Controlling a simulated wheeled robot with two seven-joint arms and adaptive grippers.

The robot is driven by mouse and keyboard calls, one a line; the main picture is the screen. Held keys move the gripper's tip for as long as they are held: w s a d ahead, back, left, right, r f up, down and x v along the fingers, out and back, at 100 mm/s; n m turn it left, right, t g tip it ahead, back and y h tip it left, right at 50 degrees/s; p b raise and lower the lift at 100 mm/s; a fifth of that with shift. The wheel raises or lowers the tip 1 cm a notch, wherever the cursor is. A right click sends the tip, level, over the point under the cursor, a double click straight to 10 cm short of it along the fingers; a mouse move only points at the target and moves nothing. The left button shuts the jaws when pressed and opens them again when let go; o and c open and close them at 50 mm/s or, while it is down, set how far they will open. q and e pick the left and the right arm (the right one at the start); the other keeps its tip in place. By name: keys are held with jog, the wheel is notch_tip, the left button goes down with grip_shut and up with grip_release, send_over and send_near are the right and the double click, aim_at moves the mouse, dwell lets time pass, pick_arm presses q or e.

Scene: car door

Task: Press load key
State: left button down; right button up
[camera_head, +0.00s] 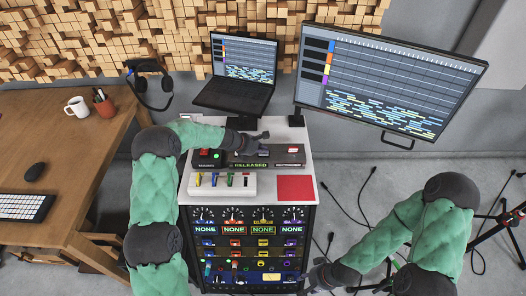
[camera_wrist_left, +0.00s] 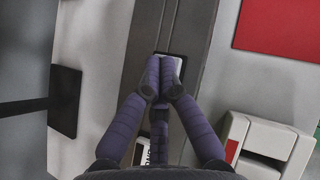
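A dark control unit (camera_head: 285,158) lies across the white cabinet top, with a green "RELEASED" display (camera_head: 250,165) on its front. My left gripper (camera_head: 262,148) is over its middle. In the left wrist view the fingers (camera_wrist_left: 163,75) are together, pointing at a pale, dark-edged key (camera_wrist_left: 178,68) on the unit (camera_wrist_left: 190,30). The fingertips cover part of this key; its label is not readable and I cannot tell whether they touch it. A red-and-white key (camera_head: 293,150) sits at the unit's right end. My right gripper (camera_head: 318,277) is low, beside the rack's right side; its fingers are unclear.
A white box with coloured levers (camera_head: 222,184) and a red pad (camera_head: 295,188) lie in front of the unit. A laptop (camera_head: 240,75) and a large monitor (camera_head: 388,80) stand behind. Cables and stands occupy the floor at right. A wooden desk (camera_head: 60,150) is at left.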

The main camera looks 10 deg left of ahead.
aim_at(262, 153)
pick_arm(q)
jog(key=shift+r+p, duration=0.4)
jog(key=shift+p, duration=0.05)
notch_tip(262, 153, up, 6)
jog(key=p, duration=0.5)
jog(key=shift+p, duration=0.35)
